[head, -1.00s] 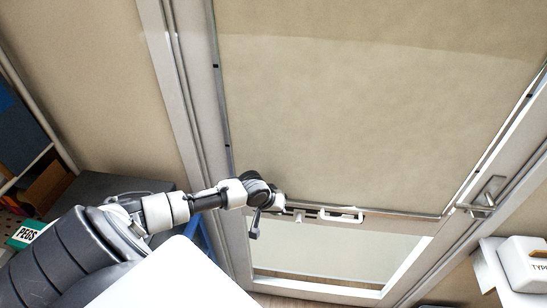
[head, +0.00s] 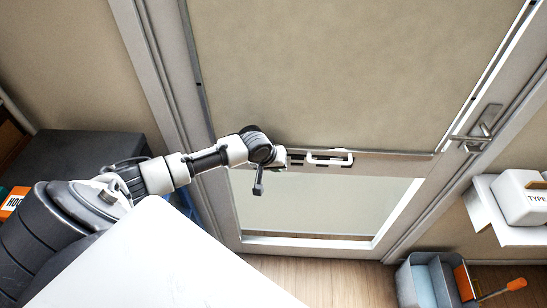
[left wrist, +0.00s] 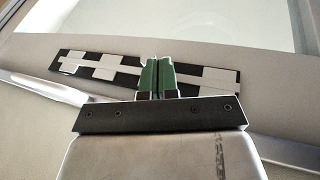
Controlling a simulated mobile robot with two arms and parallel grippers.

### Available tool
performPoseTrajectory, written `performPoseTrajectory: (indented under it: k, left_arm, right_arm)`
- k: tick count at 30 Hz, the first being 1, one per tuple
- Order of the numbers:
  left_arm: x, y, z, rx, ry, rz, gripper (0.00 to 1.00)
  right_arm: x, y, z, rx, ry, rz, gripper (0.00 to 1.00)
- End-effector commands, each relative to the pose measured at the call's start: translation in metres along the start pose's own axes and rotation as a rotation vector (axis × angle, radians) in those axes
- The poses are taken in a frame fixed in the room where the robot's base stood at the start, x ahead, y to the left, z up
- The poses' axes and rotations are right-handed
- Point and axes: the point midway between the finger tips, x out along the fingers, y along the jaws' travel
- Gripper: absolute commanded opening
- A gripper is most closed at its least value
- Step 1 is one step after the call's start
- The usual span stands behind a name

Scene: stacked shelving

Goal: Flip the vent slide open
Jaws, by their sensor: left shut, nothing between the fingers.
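The vent slide is a black strip with pale slots (left wrist: 100,66) on the door's cross rail. My left gripper (head: 281,159) is at the strip's left end in the head view. In the left wrist view, its green fingertips (left wrist: 157,76) are shut together, empty, in front of the strip's middle and hide part of it. I cannot tell whether they touch it. My right gripper is not in view.
The door has a beige upper panel (head: 320,70), a clear lower pane (head: 320,205) and a metal lever handle (head: 480,130) at right. A grey bin (head: 425,280) stands on the floor at lower right. A white shelf (head: 510,215) with a box is on the right wall.

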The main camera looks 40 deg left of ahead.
Motion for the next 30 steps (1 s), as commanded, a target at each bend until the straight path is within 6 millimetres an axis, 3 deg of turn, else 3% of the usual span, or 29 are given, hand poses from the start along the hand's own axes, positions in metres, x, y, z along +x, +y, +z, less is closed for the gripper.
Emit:
performPoseTrajectory:
  k: [7,17,30]
  left_arm:
    - [0.0,0.003,0.0,0.0,0.0,0.002,0.0]
    - [0.014,0.044,0.0,0.0,0.0,0.002,0.0]
    - [0.012,0.044,-0.002,0.0,0.0,0.001,0.0]
  right_arm:
    - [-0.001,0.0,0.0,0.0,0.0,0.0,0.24]
    - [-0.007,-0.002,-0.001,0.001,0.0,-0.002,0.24]
    - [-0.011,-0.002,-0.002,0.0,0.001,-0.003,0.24]
